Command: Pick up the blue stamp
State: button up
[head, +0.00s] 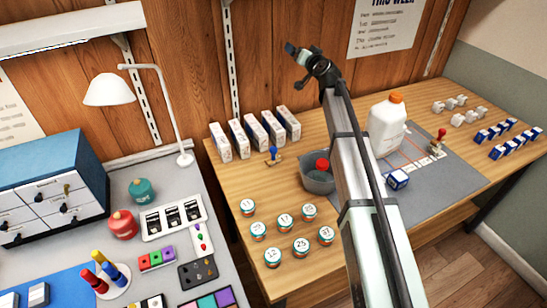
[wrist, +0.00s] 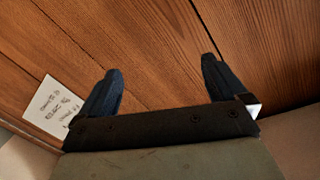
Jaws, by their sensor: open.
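The blue stamp (head: 273,154) stands upright on the wooden table, in front of the row of white boxes, in the head view. My gripper (head: 291,50) is raised high near the wooden wall, well above the table and apart from the stamp. In the wrist view my gripper (wrist: 160,68) has its two dark fingers spread wide with nothing between them. The wrist view faces the wooden wall and does not show the stamp.
A row of white boxes (head: 247,137) stands behind the blue stamp. A grey bin (head: 316,182) is to its right, and several numbered jars (head: 284,221) stand in front. A red-handled stamp (head: 438,142) and a white jug (head: 386,125) are farther right.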

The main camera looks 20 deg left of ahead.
jog(key=s+a+f+n+g, duration=0.4)
jog(key=a+f+n, duration=0.1)
jog(key=n+g+h, duration=0.9)
jog(key=h, duration=0.1)
send_over(273, 155)
jog(key=w, duration=0.2)
notch_tip(273, 155, down, 11)
jog(key=shift+s+a, duration=0.1)
jog(key=shift+s, duration=0.05)
jog(key=shift+s+f, duration=0.1)
jog(key=shift+f, duration=0.05)
notch_tip(273, 155, down, 8)
jog(key=shift+f, duration=0.15)
jog(key=shift+s+f, duration=0.15)
jog(key=shift+f, duration=1.15)
jog(key=shift+s+f, duration=0.1)
jog(key=shift+f, duration=1.2)
